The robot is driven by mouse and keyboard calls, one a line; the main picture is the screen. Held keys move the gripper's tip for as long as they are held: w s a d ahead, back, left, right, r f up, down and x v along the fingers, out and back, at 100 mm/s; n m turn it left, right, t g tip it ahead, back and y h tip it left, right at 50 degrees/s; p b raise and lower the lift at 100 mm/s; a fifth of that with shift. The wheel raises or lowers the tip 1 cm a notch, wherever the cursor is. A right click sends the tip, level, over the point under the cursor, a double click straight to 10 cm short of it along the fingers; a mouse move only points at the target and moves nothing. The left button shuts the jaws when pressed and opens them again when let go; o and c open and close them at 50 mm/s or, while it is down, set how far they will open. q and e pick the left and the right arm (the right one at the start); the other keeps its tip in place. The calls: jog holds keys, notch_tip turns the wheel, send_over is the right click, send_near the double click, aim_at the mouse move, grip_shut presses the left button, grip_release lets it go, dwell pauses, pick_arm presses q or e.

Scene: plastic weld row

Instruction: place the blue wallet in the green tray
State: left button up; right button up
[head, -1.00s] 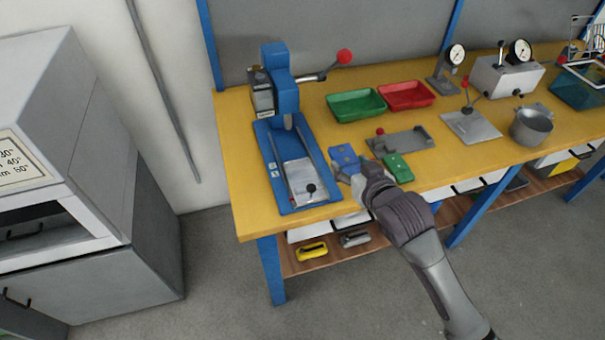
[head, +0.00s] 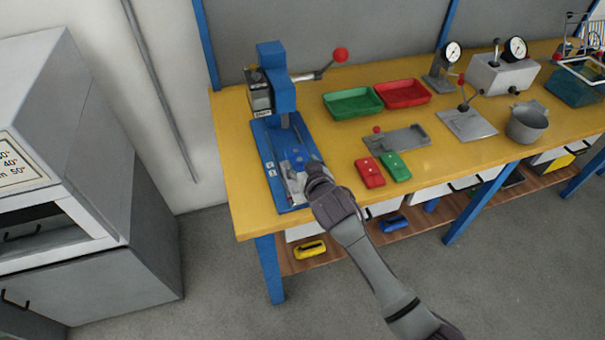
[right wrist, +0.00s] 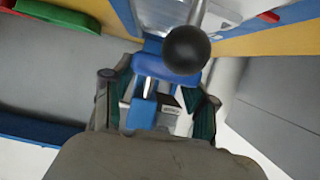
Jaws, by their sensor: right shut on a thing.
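The blue wallet (head: 299,159) is in my right gripper (head: 306,170), held above the bed of the blue press at the left end of the bench. In the right wrist view, blue (right wrist: 165,72) shows between the two fingers of the gripper (right wrist: 157,105), which are shut on the wallet. The gripper hides part of the wallet in the head view. The green tray (head: 352,103) lies empty at the back of the bench, right of the press and apart from the gripper. My left gripper is not in view.
The blue press (head: 277,85) stands close to the gripper; a black knob (right wrist: 187,48) looms in the wrist view. A red tray (head: 403,93) sits beside the green one. Red (head: 369,172) and green (head: 396,167) wallets lie near a grey fixture (head: 397,140). Bench between press and fixture is clear.

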jog(key=shift+f+p, duration=0.35)
jog(key=shift+f, duration=1.45)
jog(key=shift+f, duration=0.2)
jog(key=o, duration=1.3)
jog(key=shift+c, duration=0.2)
jog(key=shift+b, duration=0.4)
jog(key=v, duration=1.3)
jog(key=shift+s+r, duration=0.25)
jog(key=shift+r, duration=0.2)
jog(key=shift+d, duration=0.1)
